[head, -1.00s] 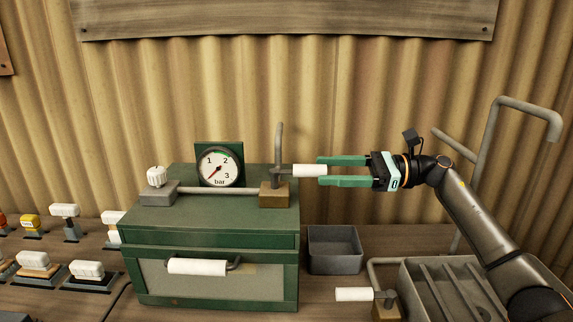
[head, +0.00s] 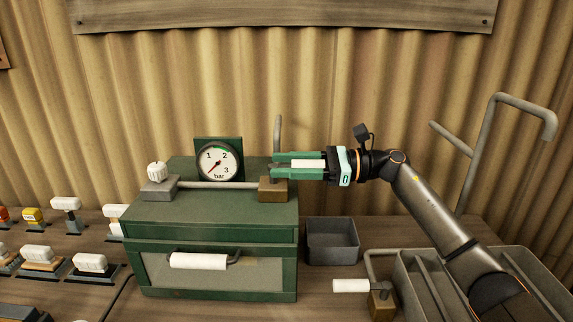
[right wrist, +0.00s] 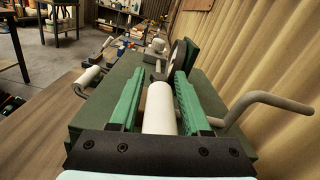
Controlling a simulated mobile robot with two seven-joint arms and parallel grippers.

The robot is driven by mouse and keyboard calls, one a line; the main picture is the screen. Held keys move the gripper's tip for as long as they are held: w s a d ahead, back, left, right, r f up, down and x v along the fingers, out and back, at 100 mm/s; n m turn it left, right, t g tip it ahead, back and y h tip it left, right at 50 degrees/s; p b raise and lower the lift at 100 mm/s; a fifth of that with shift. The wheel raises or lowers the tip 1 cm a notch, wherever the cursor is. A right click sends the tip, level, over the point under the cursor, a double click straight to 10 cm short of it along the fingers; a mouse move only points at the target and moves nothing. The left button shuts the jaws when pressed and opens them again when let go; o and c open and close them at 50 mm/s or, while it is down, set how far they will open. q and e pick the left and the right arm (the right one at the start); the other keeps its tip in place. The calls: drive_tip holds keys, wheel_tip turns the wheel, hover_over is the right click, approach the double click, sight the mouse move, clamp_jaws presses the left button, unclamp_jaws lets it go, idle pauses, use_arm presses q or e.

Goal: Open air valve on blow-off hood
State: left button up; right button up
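The green blow-off hood (head: 215,215) stands on the bench with a pressure gauge (head: 219,162) and a pipe on top. The air valve is a brass block (head: 273,190) at the right end of the pipe, with a white lever handle (head: 308,163) pointing right. The gauge needle points to the lower left. My left gripper is not in view.
A white knob (head: 156,170) sits at the pipe's left end. A white drawer-like handle (head: 198,261) is on the hood's front. A grey bin (head: 331,240), a second white-handled valve (head: 351,286) and a bent pipe (head: 490,140) lie right. Several white-topped switches stand left.

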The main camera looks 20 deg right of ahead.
clamp_jaws()
idle(1.1)
